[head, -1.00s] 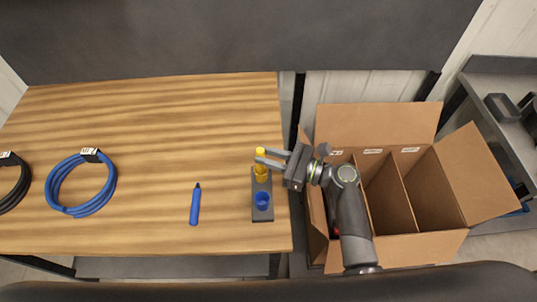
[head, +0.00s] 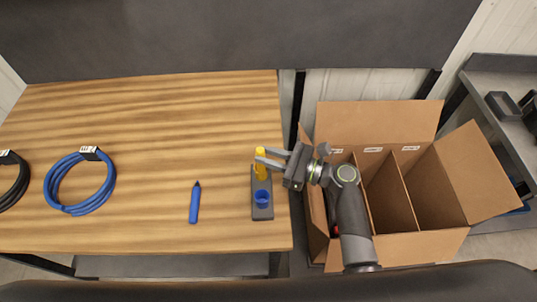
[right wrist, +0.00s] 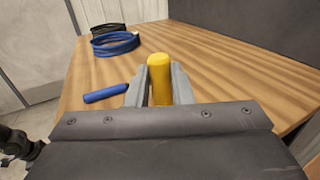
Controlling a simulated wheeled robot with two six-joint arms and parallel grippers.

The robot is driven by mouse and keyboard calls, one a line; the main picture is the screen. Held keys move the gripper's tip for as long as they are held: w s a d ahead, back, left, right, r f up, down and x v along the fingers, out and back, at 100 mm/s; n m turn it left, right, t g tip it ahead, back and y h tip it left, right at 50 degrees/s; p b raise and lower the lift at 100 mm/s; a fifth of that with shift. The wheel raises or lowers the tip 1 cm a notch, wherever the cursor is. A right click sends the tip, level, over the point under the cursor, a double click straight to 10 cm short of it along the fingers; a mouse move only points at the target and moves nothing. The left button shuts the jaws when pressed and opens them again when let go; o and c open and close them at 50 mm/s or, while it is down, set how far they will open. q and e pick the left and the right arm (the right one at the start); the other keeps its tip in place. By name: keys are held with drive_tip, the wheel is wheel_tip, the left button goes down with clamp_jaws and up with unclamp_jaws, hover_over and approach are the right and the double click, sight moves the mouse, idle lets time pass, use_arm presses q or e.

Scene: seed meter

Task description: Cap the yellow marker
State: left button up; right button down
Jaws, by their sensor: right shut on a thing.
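My right gripper (head: 262,158) is shut on the yellow marker (head: 260,154) at the right end of the table. The marker is upright over the yellow end of a dark grey holder (head: 262,213). Its lower end meets the yellow cap's place in the holder, and I cannot tell how deep it sits. The cap itself cannot be told apart from the marker. In the right wrist view the marker (right wrist: 160,78) stands between the fingers (right wrist: 158,88).
A blue cap (head: 262,198) sits in the holder's near end. A blue marker (head: 195,203) lies to the left. A blue cable coil (head: 107,185) and a black coil (head: 14,198) lie farther left. A divided cardboard box (head: 395,248) stands right of the table.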

drive_tip(key=c, duration=1.2)
unclamp_jaws()
drive_tip(key=shift+f, duration=0.1)
drive_tip(key=shift+b+v, duration=2.55)
drive_tip(key=shift+v, duration=6.15)
